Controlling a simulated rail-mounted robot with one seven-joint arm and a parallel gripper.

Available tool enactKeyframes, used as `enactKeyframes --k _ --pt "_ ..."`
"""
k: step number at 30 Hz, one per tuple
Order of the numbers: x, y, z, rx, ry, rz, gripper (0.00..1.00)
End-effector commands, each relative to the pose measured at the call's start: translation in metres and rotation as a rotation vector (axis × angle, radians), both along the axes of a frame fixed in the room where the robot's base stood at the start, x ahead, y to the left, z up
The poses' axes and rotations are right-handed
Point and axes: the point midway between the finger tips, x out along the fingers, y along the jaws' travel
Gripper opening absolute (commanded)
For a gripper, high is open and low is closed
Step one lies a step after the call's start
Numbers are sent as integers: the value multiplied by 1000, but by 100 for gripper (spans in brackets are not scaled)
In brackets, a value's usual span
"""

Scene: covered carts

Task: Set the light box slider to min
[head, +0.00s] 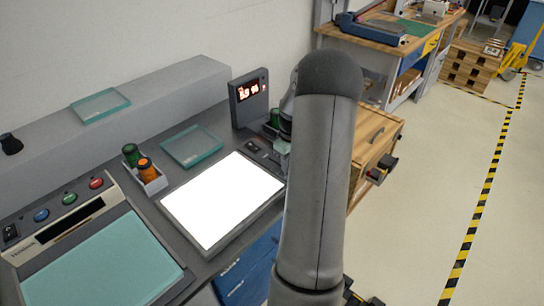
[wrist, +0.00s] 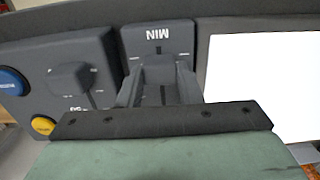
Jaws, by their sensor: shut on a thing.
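The light box (head: 222,198) lies on the dark bench top with its white panel brightly lit; part of that panel fills the right of the wrist view (wrist: 268,85). Its slider knob (wrist: 158,70) is a dark grey block on a small panel, just below an upside-down MIN label. A dark slot shows on the near side of the knob. My gripper (wrist: 159,84) has its two fingers closed on either side of the knob. In the head view my arm hides most of the gripper and the slider.
Left of the slider panel in the wrist view are another knob (wrist: 70,78), a blue button (wrist: 12,82) and a yellow button (wrist: 43,125). A lit red display (head: 249,96) stands behind the light box. Glass plates (head: 192,146) and a holder with jars (head: 147,172) stand to the left.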

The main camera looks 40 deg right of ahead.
Motion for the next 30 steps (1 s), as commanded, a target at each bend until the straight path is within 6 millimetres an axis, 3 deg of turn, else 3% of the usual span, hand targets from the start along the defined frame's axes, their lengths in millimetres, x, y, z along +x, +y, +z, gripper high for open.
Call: enactKeyframes --k 10,11,13,23,26,30 --pt "-6 0 1 0 0 0 0" --pt "-6 0 1 0 0 0 37" --pt "-6 0 1 0 0 0 55" --pt "-5 0 3 -1 -1 1 55" --pt "-5 0 13 -2 -1 0 55" --pt "-5 -1 39 -4 -4 0 55"
